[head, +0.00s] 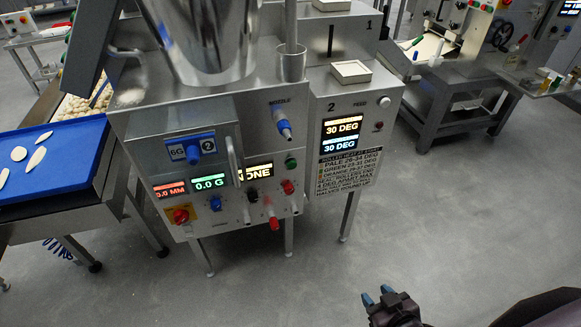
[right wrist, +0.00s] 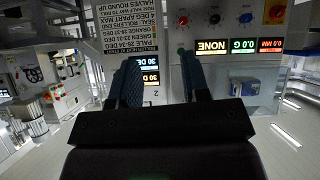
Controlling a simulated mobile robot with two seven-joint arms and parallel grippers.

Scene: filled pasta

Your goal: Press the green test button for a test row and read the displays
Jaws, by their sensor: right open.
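The green button (head: 291,162) is on the right side of the steel machine's front panel; it also shows in the right wrist view (right wrist: 181,51), close to a fingertip in the picture. The red display (head: 170,190) reads 0.0 MM, the green display (head: 209,182) 0.0 G, and the pale display (head: 255,171) NONE, its left edge partly hidden in the head view. Two more displays (head: 342,134) on the side panel each read 30 DEG. My right gripper (head: 377,294) is open and empty, low in front of the machine, apart from the panel. My left gripper is not in view.
A blue tray (head: 50,185) with pale pieces lies at left. The grey floor (head: 450,230) at right is clear.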

